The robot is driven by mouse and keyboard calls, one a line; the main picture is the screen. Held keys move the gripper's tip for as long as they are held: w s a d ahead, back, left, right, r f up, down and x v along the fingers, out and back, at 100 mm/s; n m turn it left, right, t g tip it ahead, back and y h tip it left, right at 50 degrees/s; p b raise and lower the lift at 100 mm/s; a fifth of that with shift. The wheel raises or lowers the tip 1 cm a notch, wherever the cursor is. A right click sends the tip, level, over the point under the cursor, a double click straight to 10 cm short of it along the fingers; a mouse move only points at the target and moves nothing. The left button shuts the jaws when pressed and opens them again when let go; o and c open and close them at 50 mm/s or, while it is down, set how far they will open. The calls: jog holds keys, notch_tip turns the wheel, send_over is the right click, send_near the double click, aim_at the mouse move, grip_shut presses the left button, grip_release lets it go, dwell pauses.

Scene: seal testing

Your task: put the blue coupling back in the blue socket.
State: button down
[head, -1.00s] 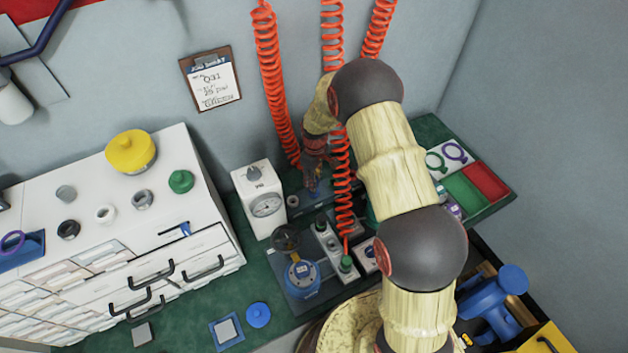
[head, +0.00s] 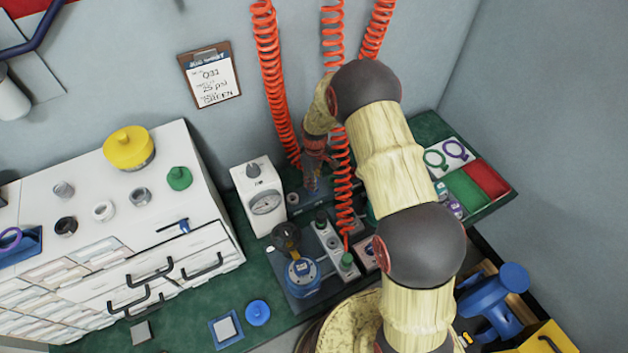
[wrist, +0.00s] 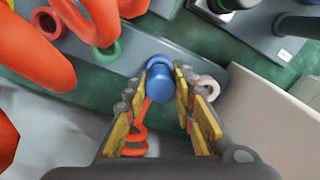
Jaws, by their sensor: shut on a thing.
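My gripper (wrist: 166,92) is shut on the blue coupling (wrist: 160,86), which sits between the yellow-padded fingers in the wrist view. An orange coiled hose (wrist: 135,135) shows below it, between the fingers. The blue socket (wrist: 157,62) shows as a blue rim just beyond the coupling, partly covered by it. I cannot tell whether the coupling touches or sits in the socket. In the head view my gripper (head: 315,165) points down at the back of the bench, near the wall; the coupling is mostly hidden there.
In the wrist view a red ring (wrist: 46,22), a green ring (wrist: 112,52) and a white ring (wrist: 208,86) line the same grey strip. Orange coiled hoses (head: 272,80) hang close around my arm. A white gauge box (head: 259,199) stands left of my gripper.

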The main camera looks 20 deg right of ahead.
jog(key=shift+f, duration=0.4)
jog(key=c, duration=1.4)
grip_release()
notch_tip(320, 180, up, 12)
jog(key=shift+w+d, duration=0.1)
